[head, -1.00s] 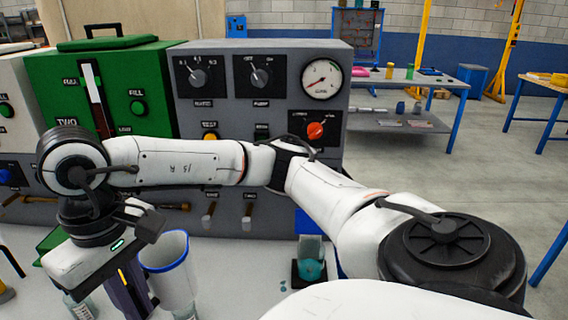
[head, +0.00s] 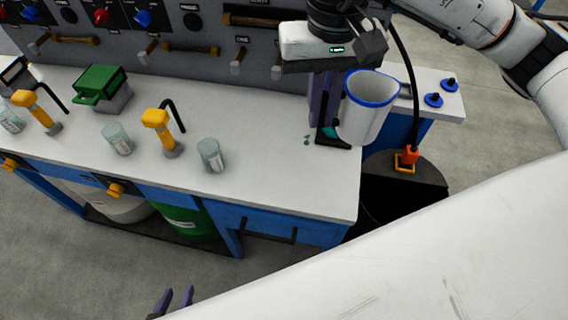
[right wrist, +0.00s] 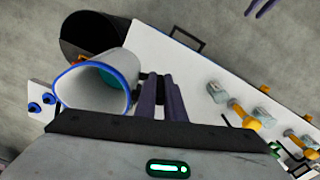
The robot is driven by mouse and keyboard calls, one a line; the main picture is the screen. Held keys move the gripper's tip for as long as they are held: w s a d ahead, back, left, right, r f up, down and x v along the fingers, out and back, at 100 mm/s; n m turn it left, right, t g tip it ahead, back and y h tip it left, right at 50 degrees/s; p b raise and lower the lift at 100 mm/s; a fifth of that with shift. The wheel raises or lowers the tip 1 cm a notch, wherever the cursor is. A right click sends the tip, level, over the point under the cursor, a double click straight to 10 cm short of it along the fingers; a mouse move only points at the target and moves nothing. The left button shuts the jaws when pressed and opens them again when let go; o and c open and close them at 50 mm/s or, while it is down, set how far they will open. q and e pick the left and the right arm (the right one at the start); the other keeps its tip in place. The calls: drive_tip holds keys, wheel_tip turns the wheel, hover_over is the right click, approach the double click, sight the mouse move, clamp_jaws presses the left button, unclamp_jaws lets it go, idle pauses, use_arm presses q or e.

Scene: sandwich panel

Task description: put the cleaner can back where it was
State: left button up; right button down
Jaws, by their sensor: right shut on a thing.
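The cleaner can, a white tapered vessel with a blue rim (head: 365,108), is upright at the right end of the bench. It also shows in the right wrist view (right wrist: 88,88), mouth toward the camera, with teal inside. My right gripper (head: 319,118) points down beside the can's left side, its purple fingers close together. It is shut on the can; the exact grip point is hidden. In the right wrist view, the fingers (right wrist: 162,82) lie right against the can's side. My left gripper (head: 174,300) is open and empty at the bottom edge, in front of the bench.
Glass jars (head: 211,155) and yellow-headed taps (head: 157,120) stand to the left. A dark round bin (head: 400,185) stands off the bench's right end.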

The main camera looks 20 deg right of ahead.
drive_tip(key=a+f+n+b, duration=0.1)
drive_tip(key=f+n, duration=0.6)
drive_tip(key=w+a+f+n+b, duration=0.1)
drive_tip(key=a+f+n, duration=0.1)
drive_tip(key=f+n, duration=0.5)
drive_tip(key=a+f+n+b, duration=0.1)
drive_tip(key=f+n+b, duration=0.1)
drive_tip(key=f+n, duration=0.5)
drive_tip(key=shift+w+a+f+n, duration=0.1)
drive_tip(key=shift+a+f+n, duration=0.05)
drive_tip(key=shift+n, duration=0.4)
drive_tip(key=shift+w+a+f+n, duration=0.1)
drive_tip(key=shift+a+n, duration=0.05)
drive_tip(key=shift+n, duration=0.4)
